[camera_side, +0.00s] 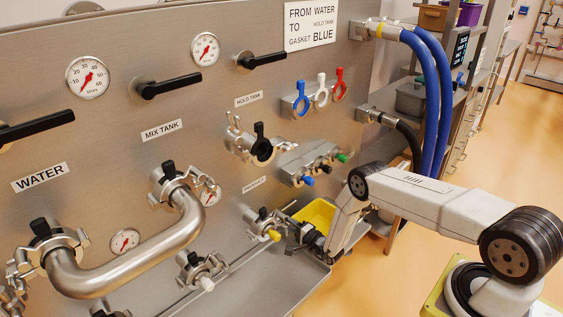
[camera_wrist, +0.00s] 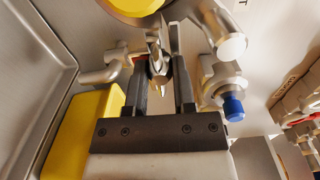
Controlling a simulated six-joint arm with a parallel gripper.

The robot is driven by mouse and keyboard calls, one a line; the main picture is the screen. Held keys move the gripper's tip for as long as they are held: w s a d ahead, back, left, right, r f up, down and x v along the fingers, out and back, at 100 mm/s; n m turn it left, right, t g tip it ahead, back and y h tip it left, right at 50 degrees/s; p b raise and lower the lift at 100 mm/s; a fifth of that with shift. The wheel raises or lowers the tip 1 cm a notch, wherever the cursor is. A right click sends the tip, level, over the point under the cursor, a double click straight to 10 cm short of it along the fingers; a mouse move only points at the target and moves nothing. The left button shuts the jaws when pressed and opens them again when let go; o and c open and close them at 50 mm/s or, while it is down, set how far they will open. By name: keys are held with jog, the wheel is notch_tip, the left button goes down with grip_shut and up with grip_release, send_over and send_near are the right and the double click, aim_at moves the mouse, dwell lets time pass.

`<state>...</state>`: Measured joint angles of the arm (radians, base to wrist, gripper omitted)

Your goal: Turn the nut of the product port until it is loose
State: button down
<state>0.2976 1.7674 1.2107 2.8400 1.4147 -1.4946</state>
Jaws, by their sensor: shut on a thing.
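The product port (camera_side: 262,222) is a steel clamped fitting with a yellow-tipped end, low on the panel below the product label. In the wrist view a round yellow face (camera_wrist: 135,6) shows at the top edge. My gripper (camera_wrist: 162,70) has its two dark fingers closed on either side of the small steel nut (camera_wrist: 158,78), which shows between them. In the side view my gripper (camera_side: 298,236) is just right of the port, and the nut is hidden behind it there.
A yellow bin (camera_side: 316,213) stands close behind my gripper and shows at left in the wrist view (camera_wrist: 85,125). A blue-tipped fitting (camera_wrist: 233,106) is close to the right finger. A steel tray (camera_side: 255,290) lies below. Blue hoses (camera_side: 428,95) hang at right.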

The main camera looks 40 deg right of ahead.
jog(key=c, duration=0.7)
grip_release()
jog(key=s, duration=0.9)
